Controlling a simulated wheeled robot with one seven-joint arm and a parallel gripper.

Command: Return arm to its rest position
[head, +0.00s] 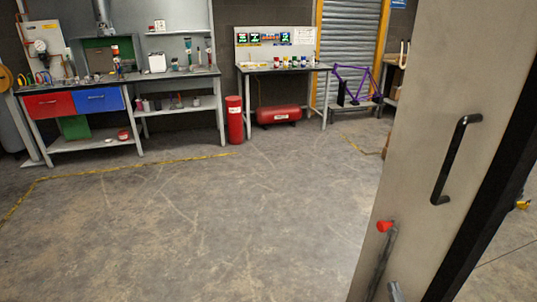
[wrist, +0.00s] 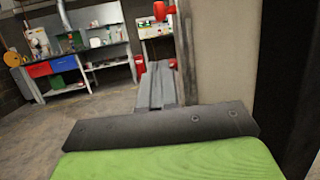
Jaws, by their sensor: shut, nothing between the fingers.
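My gripper (wrist: 158,66) shows in the wrist view, its grey fingers together and empty, pointing away from the green part of my wrist. A red knob (wrist: 158,12) on a grey bar stands beyond and just above the fingertips, apart from them as far as I can tell. The same red knob (head: 384,226) shows in the head view at the lower right, on a slanted grey bar in front of a pale panel (head: 440,90). A small grey piece at the bottom edge there may be part of my arm; I cannot tell.
The pale panel with a black handle (head: 452,160) fills the right side, close by. The concrete floor (head: 200,230) at left and centre is clear. Workbenches (head: 120,80), a red cylinder (head: 234,120), a red tank (head: 278,115) and a purple frame (head: 350,84) stand at the back.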

